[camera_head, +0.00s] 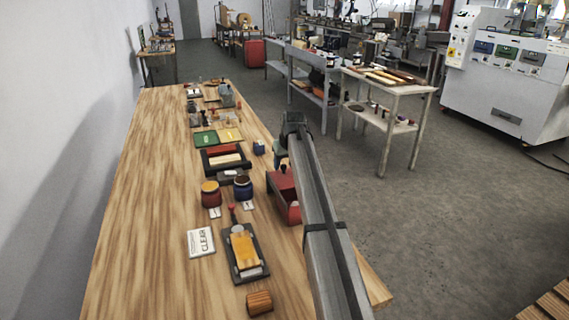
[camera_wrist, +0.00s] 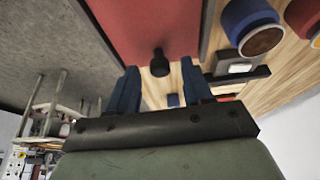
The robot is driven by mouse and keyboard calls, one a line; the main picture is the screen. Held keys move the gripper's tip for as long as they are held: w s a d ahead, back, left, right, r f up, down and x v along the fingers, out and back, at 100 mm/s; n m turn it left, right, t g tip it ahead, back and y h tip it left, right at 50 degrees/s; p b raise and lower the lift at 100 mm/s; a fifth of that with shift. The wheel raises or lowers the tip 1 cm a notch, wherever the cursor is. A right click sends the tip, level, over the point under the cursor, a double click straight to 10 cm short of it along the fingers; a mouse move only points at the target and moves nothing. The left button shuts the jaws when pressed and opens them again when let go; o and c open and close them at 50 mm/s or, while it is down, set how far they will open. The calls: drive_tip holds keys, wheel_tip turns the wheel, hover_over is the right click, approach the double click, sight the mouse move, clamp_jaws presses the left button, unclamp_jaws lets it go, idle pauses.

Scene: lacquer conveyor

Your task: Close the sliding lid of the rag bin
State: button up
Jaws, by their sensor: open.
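The red rag bin (camera_head: 292,214) stands at the right edge of the wooden bench, partly hidden behind my arm. Its red top (camera_wrist: 150,25) fills the upper middle of the wrist view. A dark round knob (camera_wrist: 160,65) stands out from this red part near its edge. My gripper (camera_wrist: 159,66) is open, with one blue finger on each side of the knob in the picture. I cannot tell whether either finger touches it. In the head view my gripper (camera_head: 281,152) is at the bin's far end. How far the lid is open is hidden by my arm.
A red jar (camera_head: 211,196) and a blue jar (camera_head: 243,190) stand left of the bin. A dark tray with an orange panel (camera_head: 243,250), a white CLEAR card (camera_head: 201,242) and a wooden block (camera_head: 259,302) lie nearer. The bench's left side is clear.

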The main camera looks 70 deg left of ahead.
drive_tip(key=shift+c, duration=0.2)
clamp_jaws()
idle(0.4)
